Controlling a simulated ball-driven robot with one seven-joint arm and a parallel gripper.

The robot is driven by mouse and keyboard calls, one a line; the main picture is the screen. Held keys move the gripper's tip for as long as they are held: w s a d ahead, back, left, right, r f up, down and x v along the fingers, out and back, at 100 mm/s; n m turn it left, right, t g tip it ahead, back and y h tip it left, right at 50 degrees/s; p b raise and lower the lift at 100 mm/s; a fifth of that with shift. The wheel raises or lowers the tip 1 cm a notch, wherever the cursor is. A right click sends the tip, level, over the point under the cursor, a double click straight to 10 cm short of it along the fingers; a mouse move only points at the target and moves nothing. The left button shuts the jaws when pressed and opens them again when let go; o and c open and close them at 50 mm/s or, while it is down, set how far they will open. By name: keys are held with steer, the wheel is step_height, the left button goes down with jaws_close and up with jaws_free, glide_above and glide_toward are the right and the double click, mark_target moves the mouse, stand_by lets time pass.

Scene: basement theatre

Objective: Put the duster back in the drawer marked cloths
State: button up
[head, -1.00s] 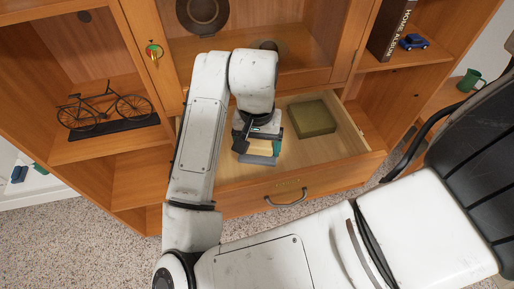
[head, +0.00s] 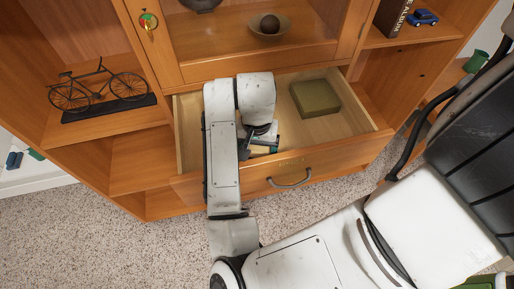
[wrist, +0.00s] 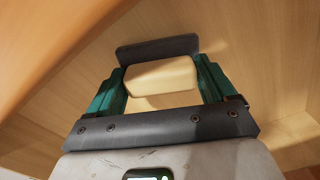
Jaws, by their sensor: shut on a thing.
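My gripper (wrist: 162,72) is shut on the duster (wrist: 160,76), a pale block with a dark grey layer along its far side in the wrist view. The teal fingers press on its two ends. In the head view my gripper (head: 264,143) is inside the left part of the open drawer (head: 335,155), and my wrist hides most of the duster. Small marks show on the drawer front above the grey handle, too small to read. I cannot tell whether the duster touches the drawer floor.
A flat olive-green box (head: 315,97) lies in the drawer's back right. Above are a bowl (head: 270,26) with a round thing in it and a key (head: 148,20) in a door. A bicycle model (head: 100,92) stands on the left shelf. The drawer's middle floor is clear.

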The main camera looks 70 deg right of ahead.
mark_target(257, 149)
steer(key=shift+f, duration=0.2)
steer(key=o, duration=0.8)
steer(key=shift+c, duration=0.2)
steer(key=shift+r, duration=0.1)
step_height(257, 149, up, 12)
steer(key=p, duration=0.2)
steer(key=shift+p, duration=0.35)
